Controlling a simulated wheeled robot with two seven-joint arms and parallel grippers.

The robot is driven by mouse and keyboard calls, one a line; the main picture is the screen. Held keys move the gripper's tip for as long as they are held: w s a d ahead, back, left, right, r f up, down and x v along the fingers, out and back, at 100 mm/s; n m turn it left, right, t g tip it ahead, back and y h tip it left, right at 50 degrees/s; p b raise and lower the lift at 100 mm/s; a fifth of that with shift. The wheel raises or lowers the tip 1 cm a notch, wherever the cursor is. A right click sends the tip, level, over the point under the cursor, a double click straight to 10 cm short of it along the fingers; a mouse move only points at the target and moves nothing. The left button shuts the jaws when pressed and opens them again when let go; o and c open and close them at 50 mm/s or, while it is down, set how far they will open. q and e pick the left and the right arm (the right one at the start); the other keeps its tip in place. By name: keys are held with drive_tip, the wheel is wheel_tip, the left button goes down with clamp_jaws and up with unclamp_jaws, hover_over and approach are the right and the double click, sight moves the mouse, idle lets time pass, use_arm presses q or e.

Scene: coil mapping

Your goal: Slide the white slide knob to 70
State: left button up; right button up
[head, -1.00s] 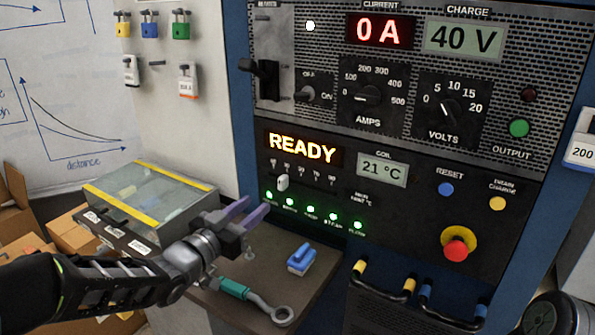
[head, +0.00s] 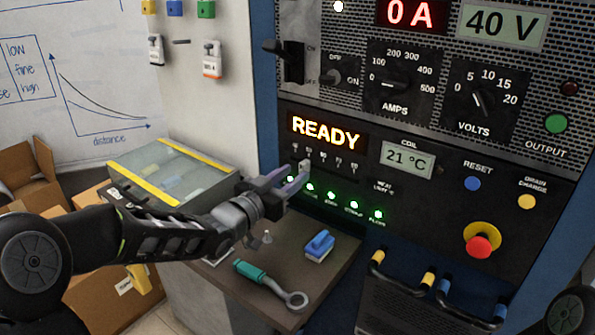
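The white slide knob (head: 304,168) sits in its slot below the READY display, toward the left end of the scale and near the second mark from the left. The small scale numbers are blurred. My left gripper (head: 295,179) reaches in from the left with its purple-grey fingertips at the knob. The fingers look apart, with the knob close to or between their tips; I cannot tell whether they touch it. My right gripper is not in view.
A row of green lights (head: 331,195) lies just below the slider. The red emergency button (head: 479,246) is at the right. Below my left gripper, a shelf (head: 328,270) holds a blue-handled block (head: 320,245) and a teal-handled wrench (head: 270,284). A glass-topped case (head: 172,175) stands at left.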

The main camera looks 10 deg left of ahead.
sight(304, 167)
use_arm(q)
drive_tip(key=shift+x, duration=1.3)
clamp_jaws()
idle(0.5)
